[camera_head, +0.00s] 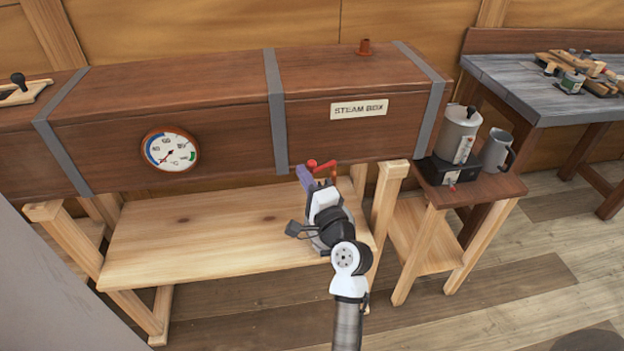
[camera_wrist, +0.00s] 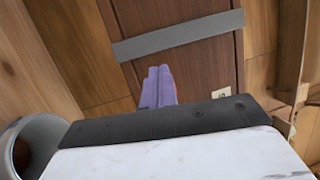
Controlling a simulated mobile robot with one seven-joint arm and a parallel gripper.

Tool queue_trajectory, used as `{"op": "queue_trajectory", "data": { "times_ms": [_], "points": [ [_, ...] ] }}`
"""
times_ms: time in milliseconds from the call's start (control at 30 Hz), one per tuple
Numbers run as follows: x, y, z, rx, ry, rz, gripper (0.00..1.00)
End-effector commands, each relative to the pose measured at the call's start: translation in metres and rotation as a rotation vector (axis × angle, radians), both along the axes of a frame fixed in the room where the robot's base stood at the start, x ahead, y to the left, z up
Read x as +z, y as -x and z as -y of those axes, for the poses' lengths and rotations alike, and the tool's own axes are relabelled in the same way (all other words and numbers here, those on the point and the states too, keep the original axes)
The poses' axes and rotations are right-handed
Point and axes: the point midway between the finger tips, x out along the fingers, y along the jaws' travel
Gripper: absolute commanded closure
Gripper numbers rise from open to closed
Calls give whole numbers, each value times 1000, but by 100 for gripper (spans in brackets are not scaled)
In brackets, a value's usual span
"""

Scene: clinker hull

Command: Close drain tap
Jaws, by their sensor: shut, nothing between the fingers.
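The drain tap's red lever (camera_head: 321,166) shows at the lower front edge of the steam box (camera_head: 215,110), right of its middle metal band. The rest of the tap is mostly hidden behind my gripper. My gripper (camera_head: 304,177) has purple fingers, shut and empty, just left of the red lever. I cannot tell whether they touch it. In the wrist view the closed fingers (camera_wrist: 158,86) point at the box, and a sliver of orange-red shows at their right side.
The steam box rests on a wooden stand with a low plank shelf (camera_head: 180,240). A round gauge (camera_head: 170,150) is on its front. A side table (camera_head: 490,188) with a grey container (camera_head: 457,133) and jug (camera_head: 496,150) stands right of it. A workbench (camera_head: 510,75) is at the far right.

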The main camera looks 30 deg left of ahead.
Motion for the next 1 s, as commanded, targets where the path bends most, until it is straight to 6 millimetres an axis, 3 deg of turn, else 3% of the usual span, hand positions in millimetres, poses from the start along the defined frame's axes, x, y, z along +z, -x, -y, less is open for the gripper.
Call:
{"op": "queue_trajectory", "data": {
  "times_ms": [233,1000],
  "points": [
    [0,-3,-10,-1,0,0,100],
    [0,-3,-11,0,1,-1,100]
  ]
}}
